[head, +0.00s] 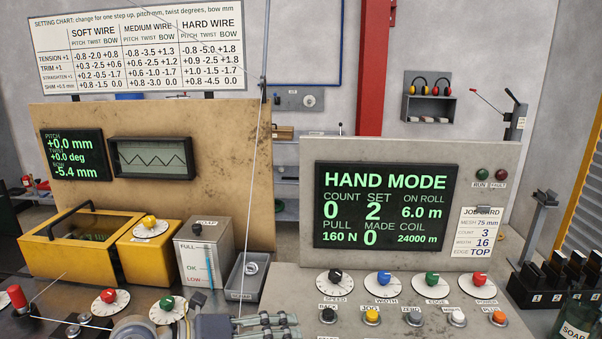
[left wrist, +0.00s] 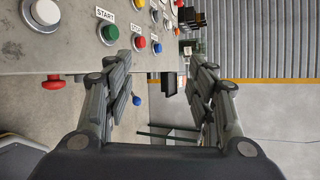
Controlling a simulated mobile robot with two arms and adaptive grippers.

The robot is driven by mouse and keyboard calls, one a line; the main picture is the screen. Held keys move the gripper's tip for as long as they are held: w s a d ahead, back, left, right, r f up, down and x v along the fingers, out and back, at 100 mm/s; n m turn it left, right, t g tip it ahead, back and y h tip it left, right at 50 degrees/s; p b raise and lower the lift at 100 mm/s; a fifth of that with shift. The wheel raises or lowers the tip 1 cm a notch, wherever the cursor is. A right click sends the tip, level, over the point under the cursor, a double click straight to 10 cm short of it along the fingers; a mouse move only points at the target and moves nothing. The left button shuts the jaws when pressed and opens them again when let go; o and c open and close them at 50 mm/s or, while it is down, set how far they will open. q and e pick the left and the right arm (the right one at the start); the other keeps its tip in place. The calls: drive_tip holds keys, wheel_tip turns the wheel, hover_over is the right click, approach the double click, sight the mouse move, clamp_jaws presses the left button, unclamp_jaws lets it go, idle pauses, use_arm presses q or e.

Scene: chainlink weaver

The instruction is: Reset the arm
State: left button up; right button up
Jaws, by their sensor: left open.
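My left gripper (left wrist: 163,95) is open in the left wrist view, with two grey-green jointed fingers spread wide and nothing between them. A grey console panel with a green START button (left wrist: 109,33) lies beyond the upper left finger, apart from it as far as I can tell. In the head view, grey-green finger parts of what looks like the same gripper (head: 275,326) show at the bottom edge, pointing right, mostly cut off. My right gripper is in neither view.
The console screen (head: 385,206) reads HAND MODE above rows of knobs and buttons. A red button (left wrist: 53,82) sticks out of the console's front face. A yellow box (head: 80,245) and a grey tray (head: 246,277) stand at left.

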use_arm(q)
wheel_tip(320, 180, up, 8)
drive_tip(key=s+d+n+t+h, duration=0.1)
drive_tip(key=d+n+t+h, duration=0.2)
drive_tip(key=n+t+h, duration=0.1)
drive_tip(key=w+a+r+n+t+y, duration=0.25)
drive_tip(key=a+n+t+y, duration=0.35)
drive_tip(key=a+n+t, duration=0.45)
drive_tip(key=s+a+f+n+g+y, duration=0.2)
drive_tip(key=a+f+n+g+y, duration=0.1)
drive_tip(key=a+f+n+y, duration=0.4)
drive_tip(key=s+a+f+n+g+y, duration=0.2)
drive_tip(key=a+f+n+y, duration=0.3)
drive_tip(key=f+n, duration=0.45)
drive_tip(key=s+d+f+n+g+h, duration=0.1)
drive_tip(key=s+d+f+g, duration=0.1)
drive_tip(key=s+f+g, duration=0.6)
drive_tip(key=s+d+f+n+g, duration=0.1)
drive_tip(key=s+d+f+g, duration=0.15)
drive_tip(key=s+f, duration=0.9)
drive_tip(key=s+a+f+g, duration=0.1)
drive_tip(key=s+f, duration=0.1)
drive_tip(key=f, duration=1)
drive_tip(key=s+f+g, duration=0.1)
drive_tip(key=s+f, duration=0.1)
drive_tip(key=f, duration=0.9)
drive_tip(key=s+a+f+g, duration=0.1)
drive_tip(key=s+a+f, duration=0.2)
drive_tip(key=s+f, duration=1.4)
drive_tip(key=shift+m+b, duration=0.3)
